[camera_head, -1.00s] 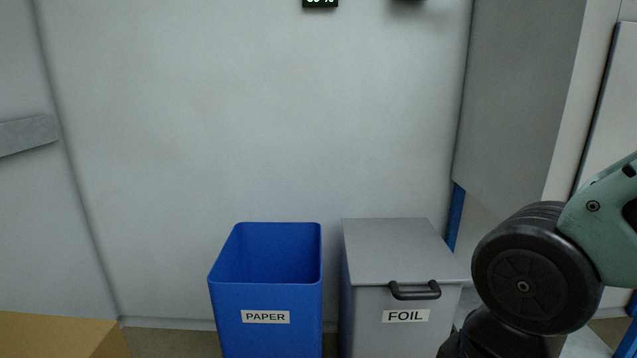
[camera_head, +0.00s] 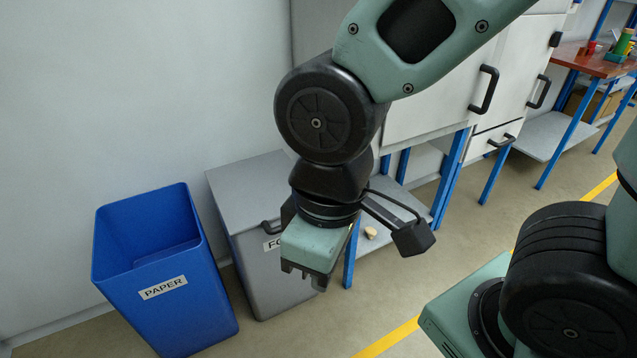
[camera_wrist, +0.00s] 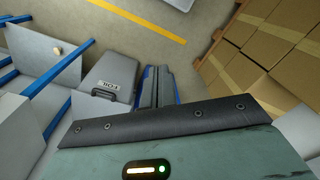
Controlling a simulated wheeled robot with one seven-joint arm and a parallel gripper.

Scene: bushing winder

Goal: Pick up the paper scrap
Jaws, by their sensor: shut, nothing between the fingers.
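My gripper (camera_head: 304,277) hangs in the head view in front of the grey foil bin, pointing down, with nothing held. In the wrist view its dark fingers (camera_wrist: 158,86) lie side by side, shut, in front of something blue. A small tan lump (camera_head: 370,233) sits on a low grey shelf to the right of my gripper and apart from it. It also shows in the wrist view (camera_wrist: 57,49) at upper left. It may be the paper scrap, but it is too small to tell. No other scrap is clear.
A blue open bin labelled PAPER (camera_head: 165,255) stands at left. Beside it is a lidded grey bin labelled FOIL (camera_head: 258,262). The shelf (camera_head: 400,203) has blue legs. Cardboard boxes (camera_wrist: 265,65) show in the wrist view.

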